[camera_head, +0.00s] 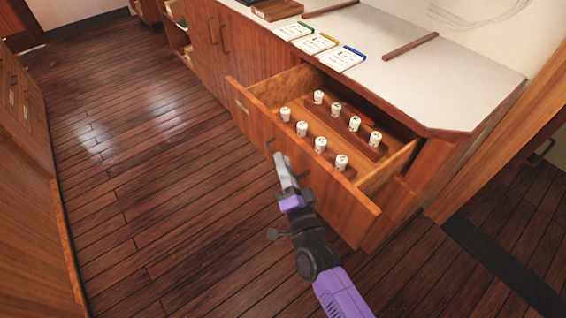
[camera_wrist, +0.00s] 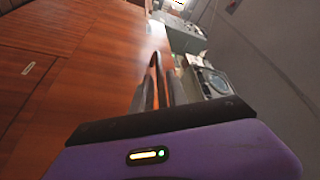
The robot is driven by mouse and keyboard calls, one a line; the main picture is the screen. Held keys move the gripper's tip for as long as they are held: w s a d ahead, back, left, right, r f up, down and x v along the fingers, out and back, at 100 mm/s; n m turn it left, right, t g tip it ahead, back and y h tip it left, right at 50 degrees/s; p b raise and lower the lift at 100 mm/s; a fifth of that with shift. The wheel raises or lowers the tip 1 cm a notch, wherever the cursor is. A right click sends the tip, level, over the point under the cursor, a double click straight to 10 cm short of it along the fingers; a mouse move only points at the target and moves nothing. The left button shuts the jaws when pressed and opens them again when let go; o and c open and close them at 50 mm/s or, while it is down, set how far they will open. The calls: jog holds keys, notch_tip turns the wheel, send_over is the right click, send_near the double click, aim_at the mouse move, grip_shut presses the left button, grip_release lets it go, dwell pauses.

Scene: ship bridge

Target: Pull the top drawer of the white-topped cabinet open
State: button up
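The white-topped cabinet (camera_head: 440,85) stands along the right wall. Its top drawer (camera_head: 325,170) is pulled well out, and its inside shows two dark wooden racks with several small white capped containers. A dark handle (camera_head: 269,147) is on the drawer's front; its middle is hidden behind my gripper. My gripper (camera_head: 281,163) is at the handle, with its fingers close together around it.
Booklets (camera_head: 316,43), a dark wooden bar (camera_head: 410,46) and a wooden tray (camera_head: 275,9) lie on the white top. Another wooden cabinet (camera_head: 30,190) stands at the left. The plank floor (camera_head: 150,150) between them is clear.

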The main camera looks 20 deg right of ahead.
jog(key=v, duration=0.7)
jog(key=shift+s, duration=0.2)
jog(key=shift+s+d, duration=0.1)
jog(key=s+d+r+n+g+p, duration=0.1)
jog(key=s+r+n, duration=0.3)
jog(key=s, duration=0.7)
jog(key=s+d+r+n+g+p, duration=0.1)
jog(key=s+r+n+g+p, duration=0.1)
jog(key=s, duration=0.9)
jog(key=s+d+r+n+g+p, duration=0.2)
jog(key=s+r+n, duration=0.4)
jog(key=s, duration=0.5)
notch_tip(320, 180, up, 2)
jog(key=shift+r+g+y+p, duration=0.15)
jog(key=shift+g+y+p, duration=0.2)
jog(key=shift+p, duration=0.35)
jog(key=shift+s, duration=0.15)
dwell(2.7)
